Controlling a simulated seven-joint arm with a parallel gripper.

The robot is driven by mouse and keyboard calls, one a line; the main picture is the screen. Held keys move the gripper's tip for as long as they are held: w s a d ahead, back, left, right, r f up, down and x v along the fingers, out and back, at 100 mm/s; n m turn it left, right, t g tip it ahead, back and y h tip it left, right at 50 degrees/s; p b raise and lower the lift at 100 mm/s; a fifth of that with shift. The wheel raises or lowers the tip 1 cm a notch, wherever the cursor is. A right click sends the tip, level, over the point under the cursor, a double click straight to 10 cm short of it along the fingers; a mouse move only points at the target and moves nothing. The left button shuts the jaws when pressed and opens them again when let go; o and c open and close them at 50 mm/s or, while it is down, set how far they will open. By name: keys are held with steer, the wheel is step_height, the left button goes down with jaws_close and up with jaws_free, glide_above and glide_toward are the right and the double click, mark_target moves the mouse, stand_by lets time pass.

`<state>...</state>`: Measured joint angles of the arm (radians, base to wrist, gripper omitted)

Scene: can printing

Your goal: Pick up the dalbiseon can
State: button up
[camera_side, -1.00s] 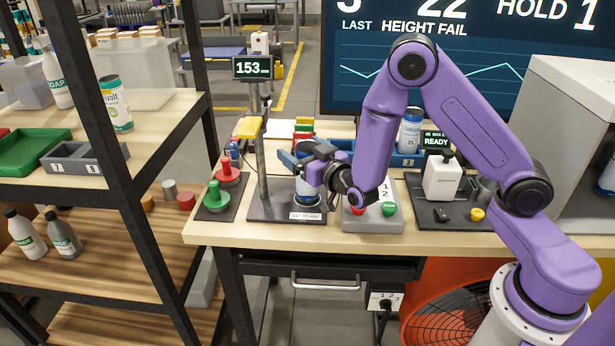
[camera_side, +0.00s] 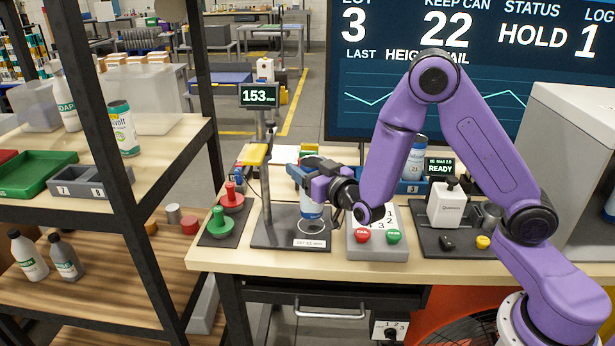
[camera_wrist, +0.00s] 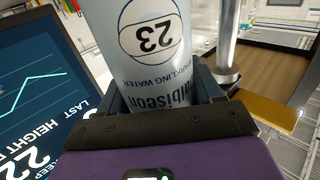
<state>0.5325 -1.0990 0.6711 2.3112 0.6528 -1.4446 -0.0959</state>
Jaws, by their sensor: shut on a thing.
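The dalbiseon can (camera_side: 311,207) is pale blue and white with a blue lower part in the side view. My gripper (camera_side: 308,180) is shut around its upper part. The can is upright, just above the dark base plate (camera_side: 272,236) of the height gauge, over a white ring mark. In the wrist view the can (camera_wrist: 150,45) fills the upper middle between my gripper's jaws (camera_wrist: 160,95). Its label reads "dalbiseon", "sparkling water" and 23, upside down in the picture. My jaws hide part of the can.
The gauge post (camera_side: 266,195) stands close to the left of the can, with a 153 display (camera_side: 259,95). Red and green stamps (camera_side: 217,222) stand farther left. A button box (camera_side: 378,238) is on the right. Another can (camera_side: 413,160) stands in a blue tray behind my arm.

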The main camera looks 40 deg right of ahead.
steer(key=shift+s+d+r, duration=0.85)
steer(key=shift+s+r, duration=4.2)
steer(key=shift+s, duration=1.75)
steer(key=w+d+m+g+h, duration=0.1)
steer(key=w+d+m+h, duration=0.2)
steer(key=d, duration=0.5)
steer(key=w+d+m+g+h, duration=0.1)
steer(key=w+d+h, duration=0.3)
steer(key=w+d, duration=0.3)
steer(key=w+d+f, duration=0.5)
steer(key=w+f, duration=0.7)
steer(key=f, duration=0.1)
steer(key=shift+f, duration=0.2)
